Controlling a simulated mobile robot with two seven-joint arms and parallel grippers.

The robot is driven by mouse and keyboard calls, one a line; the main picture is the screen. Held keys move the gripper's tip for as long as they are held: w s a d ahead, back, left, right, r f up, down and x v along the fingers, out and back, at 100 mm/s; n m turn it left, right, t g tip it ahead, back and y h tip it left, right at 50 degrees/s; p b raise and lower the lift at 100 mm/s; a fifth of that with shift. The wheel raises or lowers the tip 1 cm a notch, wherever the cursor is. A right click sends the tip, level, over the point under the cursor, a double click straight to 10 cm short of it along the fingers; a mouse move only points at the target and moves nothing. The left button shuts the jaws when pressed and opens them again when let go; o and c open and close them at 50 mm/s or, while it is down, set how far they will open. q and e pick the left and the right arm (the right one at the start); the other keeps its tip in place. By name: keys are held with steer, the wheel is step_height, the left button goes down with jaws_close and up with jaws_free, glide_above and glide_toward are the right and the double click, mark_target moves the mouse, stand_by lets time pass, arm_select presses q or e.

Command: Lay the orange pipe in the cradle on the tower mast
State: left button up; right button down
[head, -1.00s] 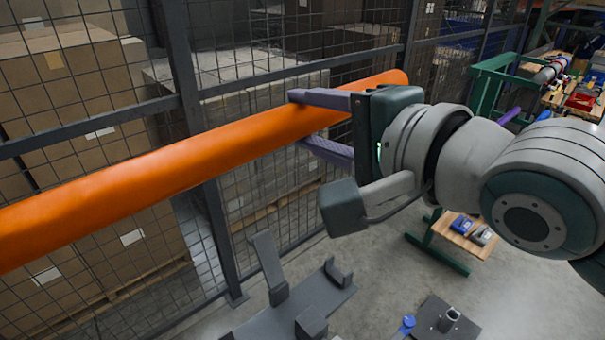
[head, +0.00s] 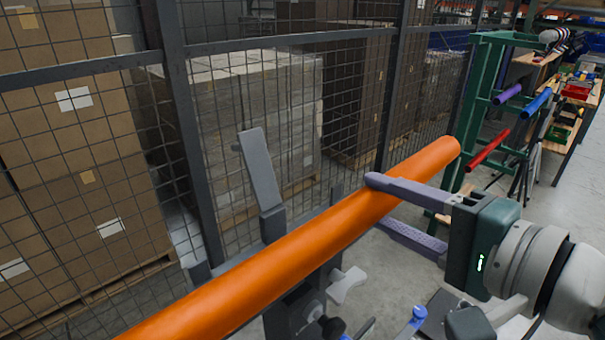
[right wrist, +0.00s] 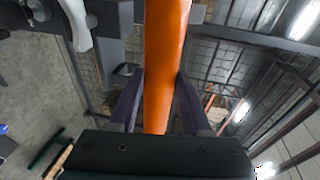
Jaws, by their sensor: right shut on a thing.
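The long orange pipe (head: 290,259) runs from the lower left to the upper right of the head view. My right gripper (head: 382,203) is shut on it near its far right end, with the purple fingers on either side. The pipe also shows between the fingers in the right wrist view (right wrist: 166,60). The grey cradle (head: 262,185) stands behind and below the pipe, with a tall slanted prong showing above it. The tower mast (head: 290,312) is partly hidden under the pipe. I cannot tell whether pipe and cradle touch. My left gripper is not in view.
A wire mesh fence (head: 225,130) runs close behind the cradle, with stacked boxes (head: 75,150) beyond it. A white clamp handle (head: 346,284) sticks out beside the mast. A green rack (head: 487,90) with coloured pipes stands at the back right.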

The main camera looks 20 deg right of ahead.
steer(key=a+r+b+x, duration=0.15)
steer(key=b+x, duration=0.25)
steer(key=x, duration=0.4)
steer(key=f+b, duration=0.3)
steer(key=f, duration=0.2)
steer(key=shift+w+d+f+b, duration=0.15)
steer(key=shift+w+b, duration=0.1)
steer(key=shift+b, duration=0.15)
steer(key=shift+f+b, duration=0.5)
steer(key=shift+f, duration=0.35)
steer(key=shift+c, duration=1.8)
jaws_free()
steer(key=shift+o, duration=0.5)
steer(key=shift+f, duration=0.15)
steer(key=shift+f, duration=0.15)
steer(key=shift+s, duration=0.15)
